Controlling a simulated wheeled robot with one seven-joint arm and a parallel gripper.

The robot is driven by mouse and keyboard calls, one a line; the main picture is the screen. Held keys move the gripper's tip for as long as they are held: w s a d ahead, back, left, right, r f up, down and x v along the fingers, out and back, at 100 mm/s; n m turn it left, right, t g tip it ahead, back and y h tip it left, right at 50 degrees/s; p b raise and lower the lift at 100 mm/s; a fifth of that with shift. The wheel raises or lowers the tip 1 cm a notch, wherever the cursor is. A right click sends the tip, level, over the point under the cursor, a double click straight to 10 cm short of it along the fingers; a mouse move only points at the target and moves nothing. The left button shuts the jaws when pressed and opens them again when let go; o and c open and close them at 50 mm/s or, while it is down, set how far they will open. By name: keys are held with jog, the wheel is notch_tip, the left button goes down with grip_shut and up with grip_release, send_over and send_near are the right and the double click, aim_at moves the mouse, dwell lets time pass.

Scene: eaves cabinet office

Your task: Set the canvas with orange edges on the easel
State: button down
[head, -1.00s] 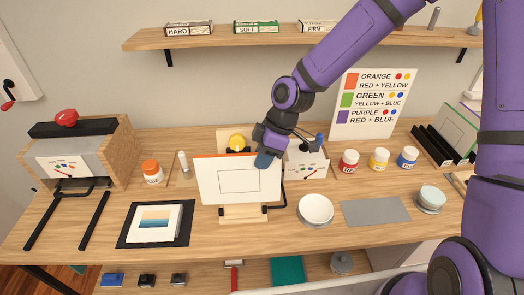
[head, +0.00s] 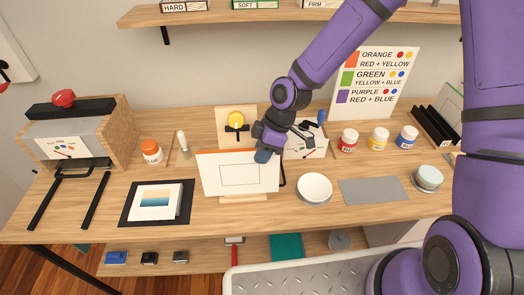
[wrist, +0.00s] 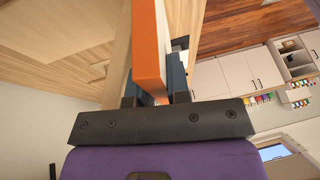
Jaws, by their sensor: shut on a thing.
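The white canvas with orange edges (head: 222,178) is held upright in front of the easel (head: 224,122) in the head view, its drawn rectangle facing me. My gripper (head: 264,155) is shut on the canvas near its upper right corner. In the wrist view the orange edge (wrist: 149,50) runs between my two jaws (wrist: 155,86). Whether the canvas touches the ledge I cannot tell.
A white bowl (head: 314,187) and grey mat (head: 372,190) lie right of the easel. A print on a black mat (head: 127,216) lies left. An orange-lidded jar (head: 152,151) stands behind left, paint jars (head: 378,139) behind right. Free tabletop lies in front.

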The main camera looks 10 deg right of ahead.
jog(key=c, duration=1)
grip_release()
jog(key=shift+w, duration=0.1)
jog(key=shift+w+d+r, duration=0.2)
jog(key=shift+d+r, duration=0.1)
jog(key=shift+r, duration=0.25)
jog(key=v, duration=0.9)
jog(key=shift+s+r, duration=0.15)
jog(key=shift+r, duration=0.15)
jog(key=shift+d, duration=0.15)
